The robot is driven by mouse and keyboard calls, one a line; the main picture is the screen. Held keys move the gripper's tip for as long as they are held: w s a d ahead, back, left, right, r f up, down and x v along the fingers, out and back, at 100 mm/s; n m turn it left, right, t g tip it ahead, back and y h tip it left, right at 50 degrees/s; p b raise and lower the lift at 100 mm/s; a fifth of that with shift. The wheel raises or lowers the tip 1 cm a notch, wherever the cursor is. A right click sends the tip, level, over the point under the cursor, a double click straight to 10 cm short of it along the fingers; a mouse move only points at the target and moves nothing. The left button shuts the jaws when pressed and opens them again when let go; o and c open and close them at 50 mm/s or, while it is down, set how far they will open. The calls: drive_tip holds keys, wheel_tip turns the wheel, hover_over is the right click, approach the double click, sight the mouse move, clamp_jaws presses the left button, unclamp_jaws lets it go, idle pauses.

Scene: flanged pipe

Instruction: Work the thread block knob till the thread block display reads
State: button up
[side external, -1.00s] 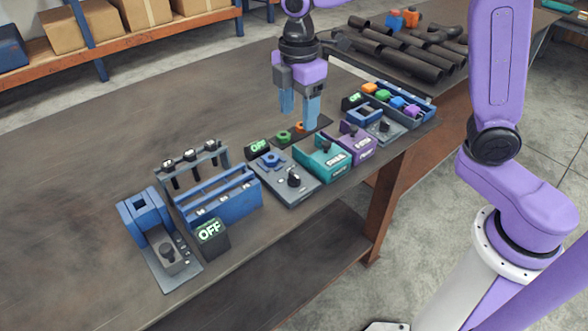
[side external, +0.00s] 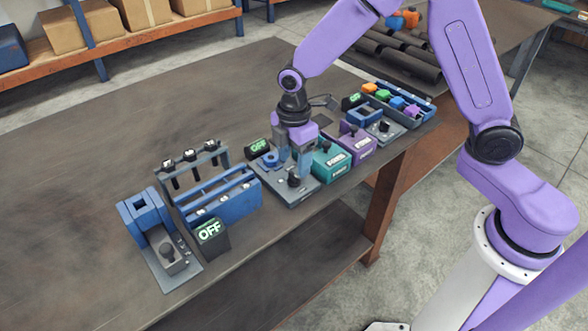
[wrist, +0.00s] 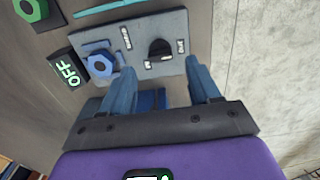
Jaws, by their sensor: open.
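The middle station, which I take to be the thread block, is a grey plate (side external: 291,194) with a black knob (side external: 294,180) and a blue hexagonal part. In the wrist view the knob (wrist: 160,48) stands between two small white labels, and the blue hexagonal part (wrist: 101,64) is to its left. The display (wrist: 66,73) beside the plate reads OFF; it also shows in the side view (side external: 258,147). My gripper (wrist: 160,70) is open and empty, pointing down over the plate. The knob lies between the lines of the fingers, just beyond the tips, apparently untouched.
A teal block (side external: 331,164) and a purple block (side external: 357,145) stand right of the plate. A blue rack (side external: 222,207) stands to its left, with another OFF display (side external: 210,232) and a knob station (side external: 168,253). A blue tray (side external: 400,101) is at far right. The table's left is clear.

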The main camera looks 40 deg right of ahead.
sight(294, 174)
drive_tip(key=shift+f, duration=2)
drive_tip(key=c, duration=1.1)
drive_tip(key=shift+o, duration=0.3)
drive_tip(key=shift+m, duration=0.3)
drive_tip(key=m, duration=1.2)
drive_tip(key=shift+m, duration=0.4)
